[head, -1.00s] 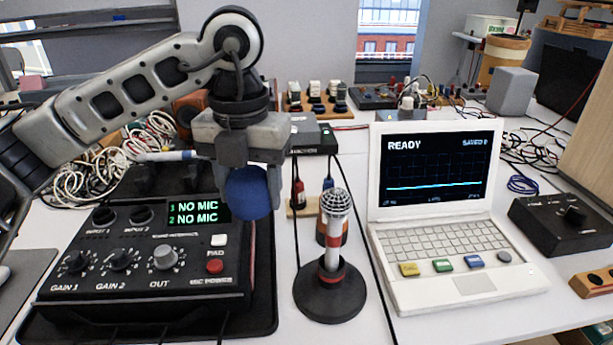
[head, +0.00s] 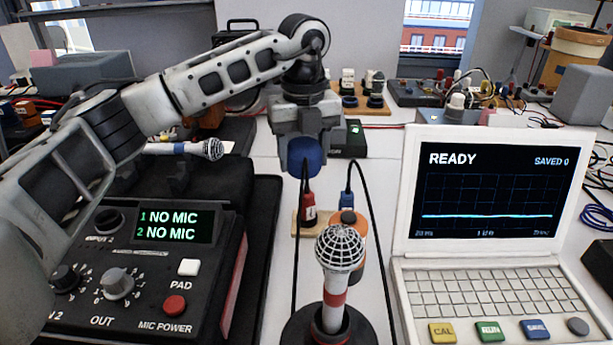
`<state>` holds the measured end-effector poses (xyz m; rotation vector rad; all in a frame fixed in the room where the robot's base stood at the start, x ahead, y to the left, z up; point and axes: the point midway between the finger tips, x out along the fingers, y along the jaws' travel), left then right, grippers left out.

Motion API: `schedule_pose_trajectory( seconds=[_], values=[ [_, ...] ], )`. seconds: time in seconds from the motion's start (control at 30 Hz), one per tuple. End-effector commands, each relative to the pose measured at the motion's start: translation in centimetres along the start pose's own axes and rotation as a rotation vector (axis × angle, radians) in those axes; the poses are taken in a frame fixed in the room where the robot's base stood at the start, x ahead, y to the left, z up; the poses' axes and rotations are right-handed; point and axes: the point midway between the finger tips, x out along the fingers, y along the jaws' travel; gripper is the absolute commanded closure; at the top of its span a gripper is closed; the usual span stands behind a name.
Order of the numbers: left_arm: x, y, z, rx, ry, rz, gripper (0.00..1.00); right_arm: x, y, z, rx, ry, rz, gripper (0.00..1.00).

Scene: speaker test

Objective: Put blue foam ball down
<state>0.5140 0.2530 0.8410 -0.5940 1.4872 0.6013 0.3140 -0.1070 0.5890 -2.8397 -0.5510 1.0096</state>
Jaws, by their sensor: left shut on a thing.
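My left gripper (head: 304,150) points down in the middle of the head view. It is shut on the blue foam ball (head: 306,156), whose lower half shows below the fingers. The ball appears above the red plug and the blue plug, behind the standing microphone; its exact height over the table is hard to tell. My right gripper is not in view.
A microphone (head: 339,250) with a red band stands upright in a round black base. The black mixer box (head: 150,285) is at left, the white laptop (head: 405,215) at right. A red plug (head: 308,208) and blue plug (head: 347,199) trail black cables. Bare table (head: 266,150) shows near the gripper.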

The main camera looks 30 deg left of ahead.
Motion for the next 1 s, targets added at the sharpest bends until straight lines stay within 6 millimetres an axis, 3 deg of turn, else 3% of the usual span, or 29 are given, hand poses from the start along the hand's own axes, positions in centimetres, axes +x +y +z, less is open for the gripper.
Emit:
schedule_pose_trajectory(
  seconds=[0.2,0.37,0.57,0.97,1.0],
  values=[
    [2.5,-0.9,1.8,-0.001,0.001,-0.001,0.67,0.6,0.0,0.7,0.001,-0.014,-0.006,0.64],
    [3.3,-1.2,2.4,-0.001,0.001,0.000,0.67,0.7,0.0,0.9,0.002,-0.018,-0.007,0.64],
    [6.2,-1.1,2.4,0.000,0.000,0.001,0.67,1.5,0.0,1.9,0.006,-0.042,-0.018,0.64],
    [6.7,-1.2,2.4,0.000,0.000,-0.001,0.67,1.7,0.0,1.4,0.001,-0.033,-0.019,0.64],
    [6.6,-1.2,2.4,0.000,-0.001,-0.002,0.38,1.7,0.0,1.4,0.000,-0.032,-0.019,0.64]
  ],
)
